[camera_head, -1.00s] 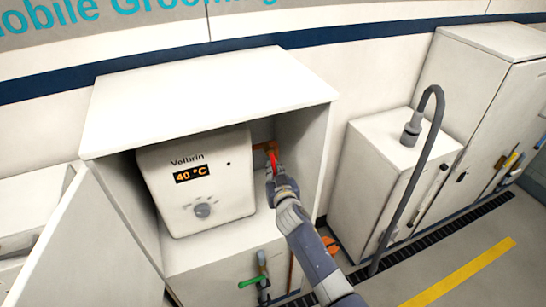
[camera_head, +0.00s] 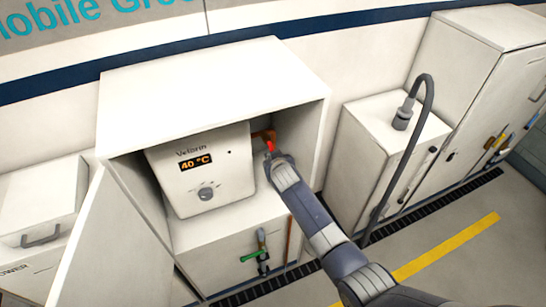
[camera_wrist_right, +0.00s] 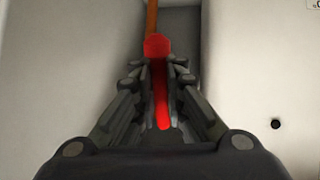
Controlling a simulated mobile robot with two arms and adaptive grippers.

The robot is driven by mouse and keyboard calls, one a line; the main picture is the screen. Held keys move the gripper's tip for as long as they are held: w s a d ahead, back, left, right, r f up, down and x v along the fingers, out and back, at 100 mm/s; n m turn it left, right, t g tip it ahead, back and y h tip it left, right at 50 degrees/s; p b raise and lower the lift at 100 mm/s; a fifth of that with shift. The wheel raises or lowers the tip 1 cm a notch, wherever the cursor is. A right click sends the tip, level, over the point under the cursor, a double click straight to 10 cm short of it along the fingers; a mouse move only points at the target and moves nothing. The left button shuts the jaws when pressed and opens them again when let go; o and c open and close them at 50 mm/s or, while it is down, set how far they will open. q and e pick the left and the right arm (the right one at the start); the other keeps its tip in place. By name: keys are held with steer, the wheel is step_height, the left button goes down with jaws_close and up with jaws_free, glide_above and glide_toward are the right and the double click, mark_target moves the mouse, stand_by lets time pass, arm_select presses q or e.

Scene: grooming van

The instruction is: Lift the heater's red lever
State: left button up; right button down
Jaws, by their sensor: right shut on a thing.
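The white heater (camera_head: 204,172) stands inside an open white cabinet and its display reads 40 °C. The red lever (camera_head: 270,146) is on the copper pipe (camera_head: 262,135) to the right of the heater. In the right wrist view the red lever (camera_wrist_right: 161,95) runs lengthwise between the fingers. My right gripper (camera_wrist_right: 160,80) is shut on the lever, with a finger on each side of it. In the head view the right gripper (camera_head: 273,157) partly hides the lever. My left gripper is not in view.
The cabinet's right wall (camera_head: 305,150) is close beside my right arm. The cabinet door (camera_head: 115,240) stands open at the left. A green-handled valve (camera_head: 252,255) is below. A grey hose (camera_head: 408,150) rises by a white cabinet at right.

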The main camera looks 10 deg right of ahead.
steer(key=shift+s+f, duration=0.15)
steer(key=c, duration=1.7)
jaws_free()
steer(key=shift+o, duration=0.2)
steer(key=shift+s+r, duration=0.1)
steer(key=shift+r, duration=0.1)
steer(key=shift+s+r, duration=0.1)
steer(key=shift+r, duration=0.05)
steer(key=v, duration=1.1)
steer(key=shift+s+r, duration=0.2)
steer(key=shift+s, duration=0.05)
